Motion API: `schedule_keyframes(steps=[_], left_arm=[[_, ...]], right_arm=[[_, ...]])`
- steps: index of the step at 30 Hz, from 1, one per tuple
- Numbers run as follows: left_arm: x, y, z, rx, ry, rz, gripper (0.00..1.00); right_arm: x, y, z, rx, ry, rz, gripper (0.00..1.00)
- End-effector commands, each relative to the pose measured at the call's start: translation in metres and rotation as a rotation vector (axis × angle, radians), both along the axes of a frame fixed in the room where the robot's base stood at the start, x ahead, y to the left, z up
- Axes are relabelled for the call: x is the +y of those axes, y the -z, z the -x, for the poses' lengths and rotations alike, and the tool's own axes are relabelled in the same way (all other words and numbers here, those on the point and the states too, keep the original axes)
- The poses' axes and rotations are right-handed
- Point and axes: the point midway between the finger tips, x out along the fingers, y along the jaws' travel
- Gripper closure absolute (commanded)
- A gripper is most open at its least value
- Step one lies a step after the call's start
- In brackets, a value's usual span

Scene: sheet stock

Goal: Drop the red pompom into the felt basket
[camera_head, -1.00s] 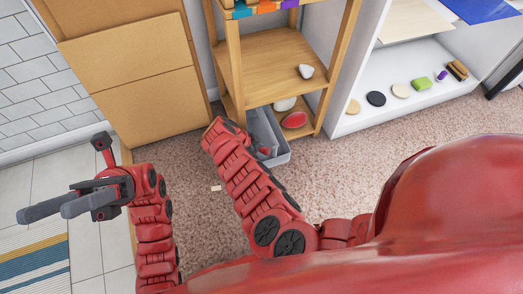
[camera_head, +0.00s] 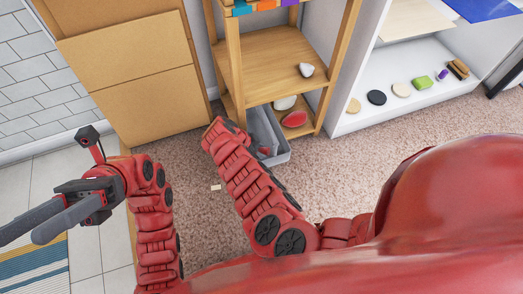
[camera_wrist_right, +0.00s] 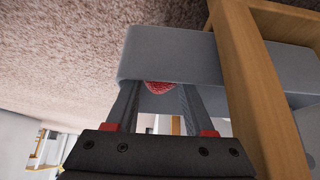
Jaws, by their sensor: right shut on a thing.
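The grey felt basket (camera_head: 281,157) stands on the carpet against the foot of the wooden shelf. My right arm reaches to it, and my right gripper is mostly hidden by the arm in the head view. In the right wrist view my right gripper (camera_wrist_right: 158,98) is shut on the red pompom (camera_wrist_right: 159,87). The basket's grey wall (camera_wrist_right: 170,55) is close at the fingertips and overlaps the pompom's upper part. I cannot tell how deep the pompom is in the basket. My left gripper (camera_head: 18,237) is open and empty at the far left, over the tiled floor.
The wooden shelf (camera_head: 275,62) holds a white stone-like piece (camera_head: 306,71); a red dish (camera_head: 295,119) is on its bottom level. A shelf post (camera_wrist_right: 250,90) is close beside my right gripper. Cardboard-coloured drawers (camera_head: 150,105) stand left. Open carpet lies right.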

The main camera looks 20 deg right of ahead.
Motion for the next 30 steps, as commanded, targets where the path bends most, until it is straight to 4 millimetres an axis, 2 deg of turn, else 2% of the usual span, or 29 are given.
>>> schedule_keyframes(steps=[5,6,8,16,20,25,30], left_arm=[[0.002,-0.001,0.003,-0.016,0.007,0.01,0.5],[0.002,-0.001,0.003,-0.015,0.007,0.01,0.5],[0.002,-0.001,0.003,-0.015,0.006,0.009,0.5],[0.001,-0.001,0.002,-0.011,0.005,0.006,0.5],[-0.004,0.001,-0.006,0.037,-0.015,-0.021,0.5],[-0.021,0.016,-0.035,0.208,-0.081,-0.117,0.5],[-0.037,0.048,-0.065,0.414,-0.145,-0.235,0.5]], right_arm=[[0.0,0.001,0.0,0.0,0.0,0.0,0.97],[0.0,0.001,0.0,0.0,0.0,0.0,0.45],[0.0,0.001,0.0,0.0,0.0,0.0,0.34],[0.0,0.0,0.0,0.0,0.0,0.0,0.34],[0.0,-0.004,0.0,0.0,0.0,0.0,0.34],[0.0,-0.014,0.0,0.0,0.0,0.0,0.34],[0.008,-0.027,0.0,0.0,-0.001,0.0,0.34]])
